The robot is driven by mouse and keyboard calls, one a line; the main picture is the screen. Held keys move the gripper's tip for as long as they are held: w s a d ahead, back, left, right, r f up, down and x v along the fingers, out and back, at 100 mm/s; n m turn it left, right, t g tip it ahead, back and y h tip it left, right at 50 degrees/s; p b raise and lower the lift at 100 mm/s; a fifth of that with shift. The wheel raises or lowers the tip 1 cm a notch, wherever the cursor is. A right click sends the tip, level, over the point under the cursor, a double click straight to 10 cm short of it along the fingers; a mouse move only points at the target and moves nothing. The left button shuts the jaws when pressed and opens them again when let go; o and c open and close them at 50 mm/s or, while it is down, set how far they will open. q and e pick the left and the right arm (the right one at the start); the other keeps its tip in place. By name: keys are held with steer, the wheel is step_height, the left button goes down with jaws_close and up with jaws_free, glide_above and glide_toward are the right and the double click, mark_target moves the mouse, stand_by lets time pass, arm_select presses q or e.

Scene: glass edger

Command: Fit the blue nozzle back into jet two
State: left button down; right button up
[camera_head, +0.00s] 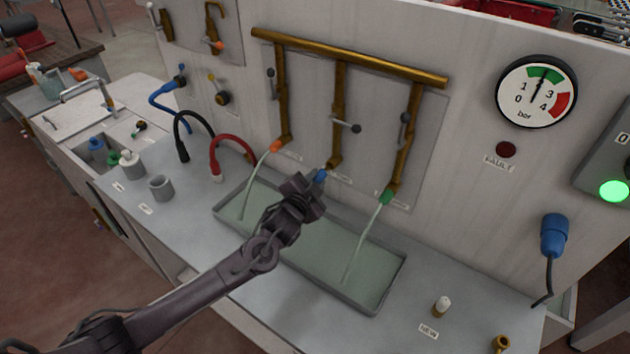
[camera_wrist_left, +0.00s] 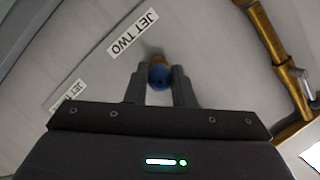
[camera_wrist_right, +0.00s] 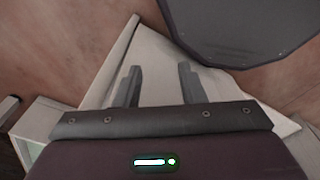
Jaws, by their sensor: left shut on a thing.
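My left gripper (camera_head: 311,187) is shut on the blue nozzle (camera_head: 320,176), at the lower end of the middle brass pipe (camera_head: 338,120). In the left wrist view the blue nozzle (camera_wrist_left: 159,76) sits between the two fingers, with a brass end (camera_wrist_left: 158,60) just behind it and the label JET TWO (camera_wrist_left: 132,33) beside it. I cannot tell whether the nozzle is seated on the pipe or only touching it. My right gripper (camera_wrist_right: 158,82) shows only in its own wrist view, its fingers apart with nothing between them.
An orange nozzle (camera_head: 276,147) and a green nozzle (camera_head: 387,196) on the outer pipes pour water into the grey tray (camera_head: 360,302). A white-topped nozzle (camera_head: 441,305) stands by the NEW label. A gauge (camera_head: 536,92) and a blue plug (camera_head: 554,235) are at the right.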

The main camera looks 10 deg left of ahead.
arm_select(q)
steer(key=shift+w+d+b, duration=0.3)
steer(key=shift+w+b, duration=0.2)
steer(key=shift+w, duration=0.25)
steer(key=shift+w+d+b, duration=0.25)
steer(key=shift+w+b, duration=0.2)
steer(key=shift+w, duration=0.25)
stand_by(0.4)
steer(key=c, duration=1.2)
jaws_free()
steer(key=shift+o, duration=0.2)
steer(key=shift+s, duration=0.35)
steer(key=b+v, duration=0.1)
steer(key=v, duration=0.4)
steer(key=shift+s+a+r+b, duration=0.1)
steer(key=shift+s+a+b, duration=0.05)
steer(key=shift+s+b, duration=0.25)
steer(key=shift+s+r, duration=0.25)
steer(key=shift+s, duration=0.3)
steer(key=shift+s+f, duration=0.1)
